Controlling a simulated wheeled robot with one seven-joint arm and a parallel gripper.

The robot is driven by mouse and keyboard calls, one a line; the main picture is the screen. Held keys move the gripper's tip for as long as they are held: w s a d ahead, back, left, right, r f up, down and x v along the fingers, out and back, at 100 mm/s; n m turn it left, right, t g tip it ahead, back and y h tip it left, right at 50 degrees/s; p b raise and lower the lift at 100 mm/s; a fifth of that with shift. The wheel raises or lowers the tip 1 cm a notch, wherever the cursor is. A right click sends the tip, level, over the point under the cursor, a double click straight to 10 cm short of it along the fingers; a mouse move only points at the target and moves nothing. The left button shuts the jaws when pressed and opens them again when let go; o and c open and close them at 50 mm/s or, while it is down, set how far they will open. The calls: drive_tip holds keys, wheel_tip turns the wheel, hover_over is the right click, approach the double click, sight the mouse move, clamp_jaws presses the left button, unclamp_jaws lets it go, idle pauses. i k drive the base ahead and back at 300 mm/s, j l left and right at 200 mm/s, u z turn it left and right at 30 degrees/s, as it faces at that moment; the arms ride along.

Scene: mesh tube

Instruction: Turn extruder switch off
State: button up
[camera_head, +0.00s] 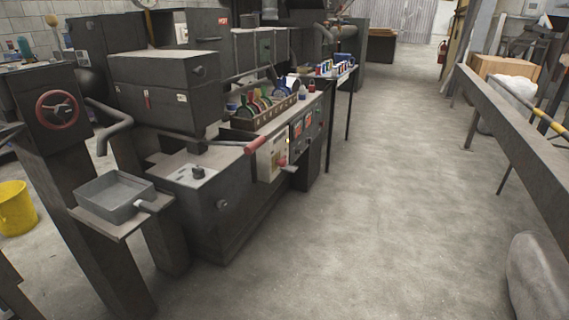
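The extruder machine (165,85) is a row of dark grey metal housings at the left and centre. A cream control panel (266,166) is on its front side, with a small yellow spot and a red knob-like part (282,160). A black knob (198,172) stands on a light plate on top of a grey box in front. I cannot tell which of these is the extruder switch, nor its position. A lever with a red grip (255,145) sticks out just left of the panel. My gripper is not in view.
A grey tray (116,194) on a stand and a red handwheel (57,109) are at the left. A yellow bucket (15,208) stands on the floor. A long grey beam (515,125) runs along the right. The concrete floor (390,200) between is clear.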

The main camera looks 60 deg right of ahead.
sight(283, 162)
drive_tip(key=k+l+z, duration=0.1)
drive_tip(key=l+z, duration=0.3)
drive_tip(key=l, duration=0.9)
drive_tip(key=i+l+z, duration=0.1)
drive_tip(key=l+z, duration=0.35)
drive_tip(key=l, duration=0.8)
